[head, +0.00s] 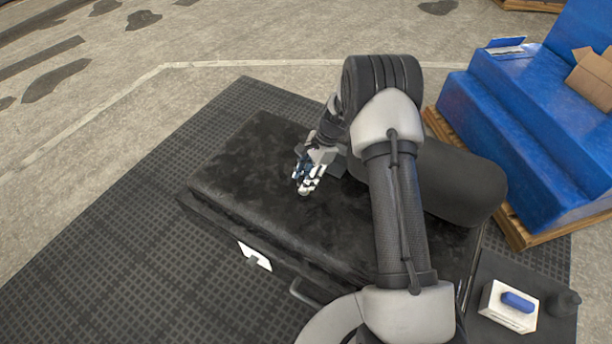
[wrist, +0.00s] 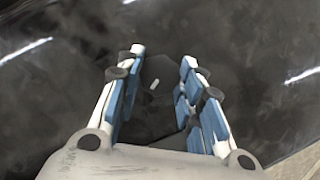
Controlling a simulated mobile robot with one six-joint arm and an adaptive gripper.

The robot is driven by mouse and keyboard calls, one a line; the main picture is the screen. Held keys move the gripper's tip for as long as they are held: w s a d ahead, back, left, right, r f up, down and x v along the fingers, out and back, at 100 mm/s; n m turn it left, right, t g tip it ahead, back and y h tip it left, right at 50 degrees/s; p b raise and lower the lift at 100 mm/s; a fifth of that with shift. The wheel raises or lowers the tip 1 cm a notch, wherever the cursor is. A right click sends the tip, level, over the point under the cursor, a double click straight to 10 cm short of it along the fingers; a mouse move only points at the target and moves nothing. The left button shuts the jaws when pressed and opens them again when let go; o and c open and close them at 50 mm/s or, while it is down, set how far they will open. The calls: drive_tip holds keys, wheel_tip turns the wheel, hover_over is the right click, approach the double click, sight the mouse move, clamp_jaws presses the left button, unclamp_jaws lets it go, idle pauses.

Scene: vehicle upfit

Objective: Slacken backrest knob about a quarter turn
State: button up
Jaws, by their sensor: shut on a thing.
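The backrest knob (wrist: 158,100) is dark and sits between the two fingers in the wrist view, with a short white mark on its top, tilted slightly from upright. Its outline is hard to tell from the black surface around it. My gripper (wrist: 163,58) is shut on the knob, one blue-padded finger on each side. In the head view my gripper (head: 307,184) points down at the black seat cushion (head: 250,160), and the knob is hidden there. The dark rounded backrest (head: 455,180) lies to the right, partly behind my arm.
A white plate with a small dark lever (head: 255,257) is on the seat's front side. A white box with a blue top piece (head: 510,305) stands at lower right. A blue wrapped load (head: 520,125) on a pallet is at right. The floor at left is clear.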

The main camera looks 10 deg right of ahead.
drive_tip(key=n+g, duration=0.1)
drive_tip(key=n, duration=0.1)
drive_tip(key=n+g+h, duration=0.1)
drive_tip(key=n, duration=0.2)
drive_tip(key=shift+w+f+n+b, duration=0.1)
drive_tip(key=shift+w+n+b, duration=0.05)
drive_tip(key=shift+n+b, duration=0.2)
drive_tip(key=n, duration=0.2)
drive_tip(key=n+g+h+b, duration=0.1)
drive_tip(key=n, duration=0.2)
drive_tip(key=shift+w+a+n+h, duration=0.1)
drive_tip(key=shift+a+n+h, duration=0.05)
drive_tip(key=shift+n+h, duration=0.15)
drive_tip(key=o, duration=1.1)
drive_tip(key=shift+c, duration=0.2)
drive_tip(key=v, duration=1.2)
drive_tip(key=shift+w, duration=0.15)
